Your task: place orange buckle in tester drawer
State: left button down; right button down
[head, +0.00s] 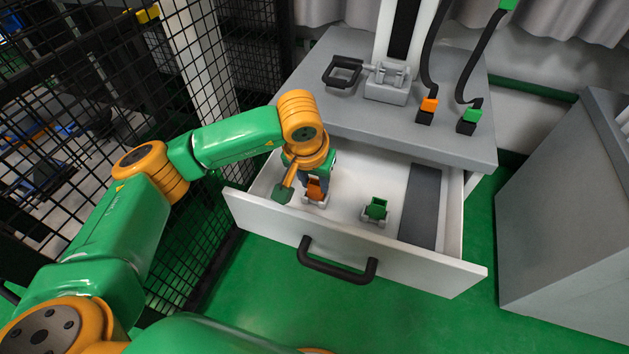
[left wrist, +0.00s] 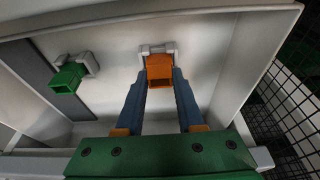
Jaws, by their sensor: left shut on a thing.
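The orange buckle (head: 315,190) is in the open white tester drawer (head: 345,236), at a small grey holder on the drawer floor. It also shows in the left wrist view (left wrist: 159,72), with the grey holder around its far end. My left gripper (head: 313,183) reaches down into the drawer from above, its blue fingers (left wrist: 160,90) shut on the buckle's two sides. The arm and wrist hide part of the buckle in the head view. My right gripper is not in view.
A green buckle (head: 376,208) sits in a second grey holder to the right, beside a dark strip (head: 420,205). The grey tabletop (head: 440,138) overhangs the drawer's back. A black mesh fence (head: 205,215) stands left; a grey cabinet (head: 570,230) stands right.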

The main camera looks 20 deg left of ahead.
pick_arm(q)
jog(key=shift+f, duration=0.15)
jog(key=c, duration=0.5)
grip_release()
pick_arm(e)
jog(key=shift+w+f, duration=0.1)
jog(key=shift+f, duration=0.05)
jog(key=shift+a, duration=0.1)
pick_arm(q)
jog(key=p+v, duration=0.2)
jog(key=v, duration=1)
jog(key=shift+r, duration=0.25)
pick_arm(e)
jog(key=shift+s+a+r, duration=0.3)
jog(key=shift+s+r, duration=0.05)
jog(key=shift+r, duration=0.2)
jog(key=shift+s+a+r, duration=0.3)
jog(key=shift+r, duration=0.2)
